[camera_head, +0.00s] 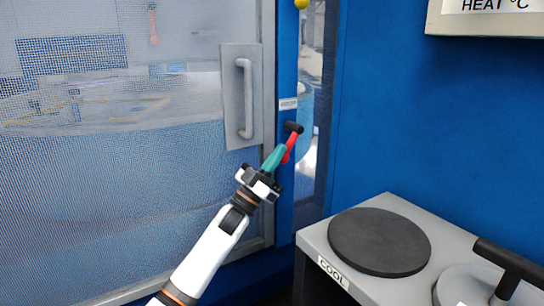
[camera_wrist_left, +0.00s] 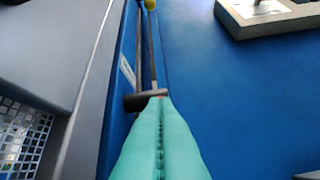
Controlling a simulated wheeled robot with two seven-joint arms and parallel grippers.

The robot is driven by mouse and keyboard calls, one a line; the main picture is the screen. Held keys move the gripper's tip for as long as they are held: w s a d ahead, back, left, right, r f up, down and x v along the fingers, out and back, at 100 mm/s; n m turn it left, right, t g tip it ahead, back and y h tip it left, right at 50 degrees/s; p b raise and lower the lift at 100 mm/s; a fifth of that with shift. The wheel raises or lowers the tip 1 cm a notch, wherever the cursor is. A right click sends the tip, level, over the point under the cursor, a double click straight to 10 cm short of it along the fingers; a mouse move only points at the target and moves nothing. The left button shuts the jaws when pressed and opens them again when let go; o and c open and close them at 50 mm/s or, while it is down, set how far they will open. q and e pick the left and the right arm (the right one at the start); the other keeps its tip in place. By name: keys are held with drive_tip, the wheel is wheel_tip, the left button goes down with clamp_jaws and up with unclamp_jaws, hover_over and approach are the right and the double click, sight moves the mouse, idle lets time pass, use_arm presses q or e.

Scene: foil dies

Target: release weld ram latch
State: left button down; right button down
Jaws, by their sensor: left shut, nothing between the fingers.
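The latch is a red lever (camera_head: 291,143) with a black cross grip (camera_head: 293,127), on the blue post right of the mesh door. The black grip also shows in the left wrist view (camera_wrist_left: 143,101), just beyond the fingertips. My left gripper (camera_head: 281,150) has teal fingers pressed together with nothing between them. In the left wrist view its fingertips (camera_wrist_left: 157,99) overlap the right part of the black grip. I cannot tell whether they touch the lever. The fingers hide part of the red lever. My right gripper is in neither view.
A mesh door (camera_head: 90,190) with a grey handle (camera_head: 244,98) stands left of the latch. A yellow ball knob (camera_head: 301,3) is above. At lower right, a grey bench (camera_head: 378,289) marked COOL carries a dark round plate (camera_head: 379,241) and a black-handled tool (camera_head: 511,265).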

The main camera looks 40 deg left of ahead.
use_arm(q)
drive_tip(key=shift+w+d+f+b, duration=0.2)
drive_tip(key=shift+w+f+b, duration=0.05)
drive_tip(key=shift+w+f, duration=0.2)
drive_tip(key=shift+w+d+f+b, duration=0.15)
drive_tip(key=shift+w+f+b, duration=0.1)
drive_tip(key=shift+w+f, duration=0.2)
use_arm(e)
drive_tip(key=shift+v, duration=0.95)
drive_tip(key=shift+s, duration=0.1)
